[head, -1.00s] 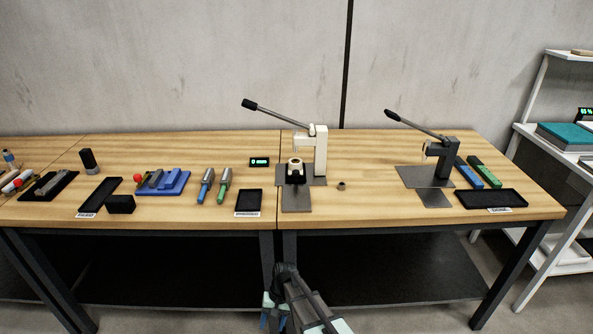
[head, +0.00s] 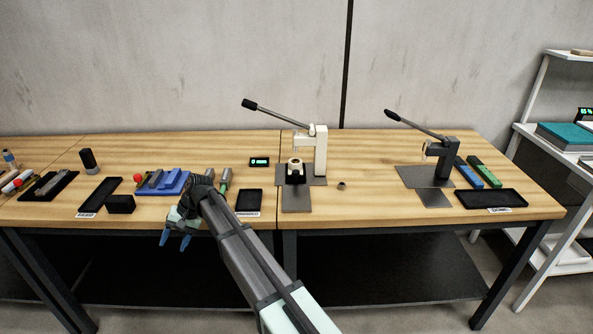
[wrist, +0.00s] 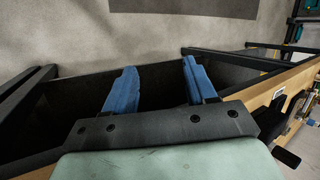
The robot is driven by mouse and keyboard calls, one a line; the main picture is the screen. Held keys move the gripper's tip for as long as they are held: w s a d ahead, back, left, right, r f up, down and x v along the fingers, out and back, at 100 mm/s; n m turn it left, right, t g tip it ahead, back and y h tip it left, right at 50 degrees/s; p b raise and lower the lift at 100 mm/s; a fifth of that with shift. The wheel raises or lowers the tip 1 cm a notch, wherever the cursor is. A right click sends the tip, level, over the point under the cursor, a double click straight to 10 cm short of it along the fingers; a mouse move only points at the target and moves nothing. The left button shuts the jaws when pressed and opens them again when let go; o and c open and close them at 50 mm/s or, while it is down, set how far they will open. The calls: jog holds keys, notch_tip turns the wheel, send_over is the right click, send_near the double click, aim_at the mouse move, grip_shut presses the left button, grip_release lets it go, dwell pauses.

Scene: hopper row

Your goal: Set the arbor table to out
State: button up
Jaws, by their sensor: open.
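A cream lever press (head: 320,150) stands at mid-bench, its lever raised to the left. A grey plate (head: 297,203) extends from its base toward the front edge, and a cream ring in a black holder (head: 295,172) sits at its front. A dark grey lever press (head: 447,160) stands to the right, with a small grey plate (head: 435,199) at the front of its base. Which one is the arbor press I cannot tell. My gripper (head: 175,240) is open and empty in front of the bench's front edge, left of both presses; its blue fingers also show in the wrist view (wrist: 158,85).
A blue fixture (head: 170,184), a black tray (head: 100,195) and a black block (head: 121,204) lie on the left. A long black tray (head: 490,198) is at right.

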jog(key=w+d+r+t, duration=0.1)
jog(key=w+d+r, duration=0.2)
jog(key=w+d, duration=0.1)
jog(key=w+d+r+t, duration=0.1)
jog(key=w+d+r, duration=0.3)
jog(key=d, duration=0.1)
jog(key=w+d+r+n+t, duration=0.1)
jog(key=w+d+r, duration=0.2)
jog(key=w+d, duration=0.1)
jog(key=shift+w+d+r+h, duration=0.15)
jog(key=shift+w+d+h, duration=0.1)
jog(key=shift+h, duration=0.15)
jog(key=w+d+r+t+h, duration=0.1)
jog(key=w+d+r, duration=0.2)
jog(key=d, duration=0.4)
jog(key=w+d+r+t, duration=0.2)
jog(key=w+d+r, duration=0.1)
jog(key=d, duration=0.4)
jog(key=n+t+h, duration=0.1)
jog(key=h, duration=0.1)
send_near(296, 171)
jog(key=x, duration=0.8)
jog(key=shift+w+a+f, duration=0.1)
jog(key=shift+f, duration=0.2)
grip_shut()
